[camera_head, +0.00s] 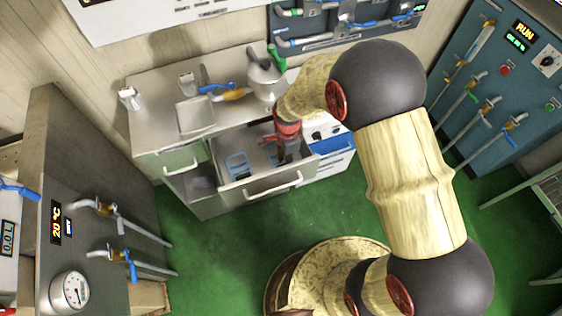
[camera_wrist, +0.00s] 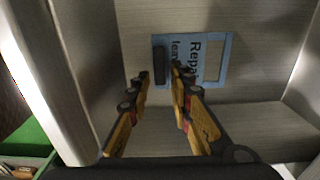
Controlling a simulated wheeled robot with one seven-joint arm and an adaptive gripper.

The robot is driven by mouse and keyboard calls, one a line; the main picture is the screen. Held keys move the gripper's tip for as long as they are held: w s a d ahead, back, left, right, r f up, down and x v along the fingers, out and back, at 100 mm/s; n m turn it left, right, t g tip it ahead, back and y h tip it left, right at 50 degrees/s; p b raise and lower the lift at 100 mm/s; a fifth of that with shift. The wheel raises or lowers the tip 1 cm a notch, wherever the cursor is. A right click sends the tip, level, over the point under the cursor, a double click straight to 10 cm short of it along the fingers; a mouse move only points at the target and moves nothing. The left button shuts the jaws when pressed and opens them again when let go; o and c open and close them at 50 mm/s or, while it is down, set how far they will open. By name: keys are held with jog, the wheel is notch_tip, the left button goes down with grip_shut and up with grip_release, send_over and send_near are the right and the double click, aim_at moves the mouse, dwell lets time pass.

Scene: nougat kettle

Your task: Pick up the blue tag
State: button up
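A blue tag (camera_wrist: 205,38) with dark printed letters lies on the metal floor of an open drawer in the wrist view. It has a rectangular opening at its right end. A dark block shows at its left end; I cannot tell whether it belongs to the tag. My gripper (camera_wrist: 161,79) is open, its two fingertips apart at the tag's near edge; nothing is visibly held. I cannot tell the height of the fingertips above it. In the head view my gripper (camera_head: 287,150) reaches down into the drawer, and blue pieces (camera_head: 237,165) show left of it.
The drawer (camera_head: 272,187) has metal walls close around my gripper. The countertop (camera_head: 150,125) above holds a pot (camera_head: 265,75), a tray (camera_head: 195,116) and tools.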

notch_tip(320, 180, down, 2)
jog(key=shift+f, duration=0.25)
jog(key=shift+c, duration=0.3)
grip_shut()
jog(key=shift+r, duration=0.1)
notch_tip(320, 180, up, 10)
jog(key=p, duration=0.3)
